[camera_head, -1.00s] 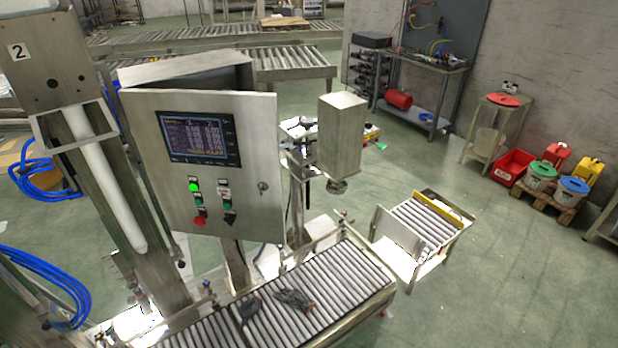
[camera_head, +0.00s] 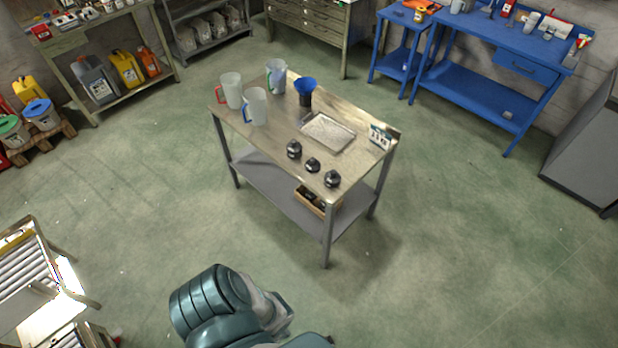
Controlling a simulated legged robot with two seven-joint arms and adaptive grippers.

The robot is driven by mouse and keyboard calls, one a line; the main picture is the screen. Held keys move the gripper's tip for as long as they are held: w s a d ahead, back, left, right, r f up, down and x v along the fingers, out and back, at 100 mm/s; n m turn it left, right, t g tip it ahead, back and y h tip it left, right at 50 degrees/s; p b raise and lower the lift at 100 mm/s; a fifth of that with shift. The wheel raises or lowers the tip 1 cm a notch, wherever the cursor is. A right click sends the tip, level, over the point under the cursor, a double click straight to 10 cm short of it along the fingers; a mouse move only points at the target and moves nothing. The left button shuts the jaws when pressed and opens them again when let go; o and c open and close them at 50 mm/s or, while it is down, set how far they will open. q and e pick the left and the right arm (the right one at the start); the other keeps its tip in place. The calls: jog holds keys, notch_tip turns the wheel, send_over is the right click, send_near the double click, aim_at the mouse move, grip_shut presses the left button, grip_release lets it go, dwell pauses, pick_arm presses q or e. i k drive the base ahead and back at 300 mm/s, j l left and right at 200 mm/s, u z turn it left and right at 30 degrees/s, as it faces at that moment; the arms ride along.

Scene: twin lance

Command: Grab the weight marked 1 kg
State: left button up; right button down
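Three dark weights stand near the front right edge of a steel table in the head view: a left weight (camera_head: 293,149), a middle weight (camera_head: 312,165) and a right weight (camera_head: 332,179). Their markings are too small to read, so I cannot tell which is 1 kg. The steel table (camera_head: 262,132) stands in the middle of the floor, apart from me. Part of one of my arms shows at the bottom centre, below the table. Neither gripper's fingers show.
The table also holds several translucent jugs (camera_head: 256,106), a blue funnel (camera_head: 305,88), a metal tray (camera_head: 328,132) and a small sign (camera_head: 380,136). A wooden box (camera_head: 311,201) sits on its lower shelf. A roller conveyor (camera_head: 22,268) stands at lower left. Floor around the table is clear.

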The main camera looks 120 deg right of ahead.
aim_at(332, 179)
jog(key=z, duration=4.25)
jog(key=i+z, duration=0.2)
jog(key=i, duration=0.15)
